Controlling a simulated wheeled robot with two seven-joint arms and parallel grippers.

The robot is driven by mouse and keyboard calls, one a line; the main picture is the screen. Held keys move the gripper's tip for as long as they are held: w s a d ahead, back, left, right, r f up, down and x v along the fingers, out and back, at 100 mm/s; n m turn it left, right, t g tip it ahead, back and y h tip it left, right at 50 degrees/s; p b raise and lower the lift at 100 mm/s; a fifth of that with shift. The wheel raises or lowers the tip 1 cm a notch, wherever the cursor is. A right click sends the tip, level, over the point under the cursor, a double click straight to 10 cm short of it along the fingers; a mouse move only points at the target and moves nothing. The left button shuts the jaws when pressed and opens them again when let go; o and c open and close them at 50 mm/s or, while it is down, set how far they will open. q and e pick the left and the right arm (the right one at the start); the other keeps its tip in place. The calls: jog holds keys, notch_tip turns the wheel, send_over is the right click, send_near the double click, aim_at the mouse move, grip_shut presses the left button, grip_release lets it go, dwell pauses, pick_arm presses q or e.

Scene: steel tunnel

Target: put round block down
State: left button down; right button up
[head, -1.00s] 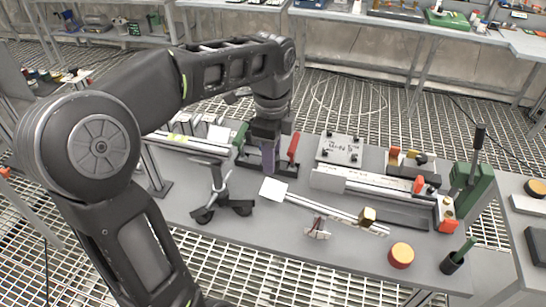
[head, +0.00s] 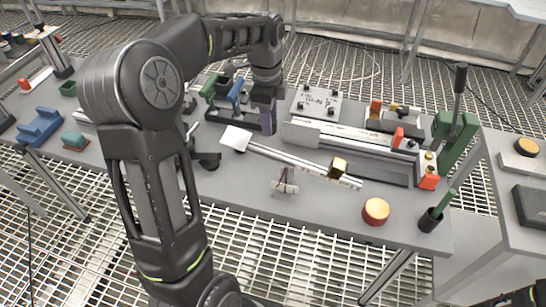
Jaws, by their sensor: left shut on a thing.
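My left gripper (head: 267,122) points down above the grey bench (head: 325,210), near its back edge. A narrow purple piece shows at its jaws, and the gripper is shut on it. From here I cannot tell whether this piece is round, or whether its lower end touches the bench. A short round block (head: 376,211), red with a tan top, stands on the bench at the front right, well apart from the gripper. My right gripper is not in view.
Right of the gripper lie a pale plate with dark knobs (head: 315,102), a long rail (head: 300,163) with a brass block (head: 338,168), and a green lever press (head: 455,135). Blue (head: 236,95) and green (head: 209,88) handles stand left. Front bench is partly clear.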

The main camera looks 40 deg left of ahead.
pick_arm(q)
jog(key=shift+f, duration=2.5)
jog(key=shift+f, duration=2.5)
jog(key=shift+f, duration=0.2)
jog(key=c, duration=1.1)
grip_release()
jog(key=shift+o, duration=0.2)
jog(key=shift+r, duration=0.15)
notch_tip(320, 180, up, 12)
jog(key=shift+a+r, duration=0.1)
jog(key=shift+a, duration=0.05)
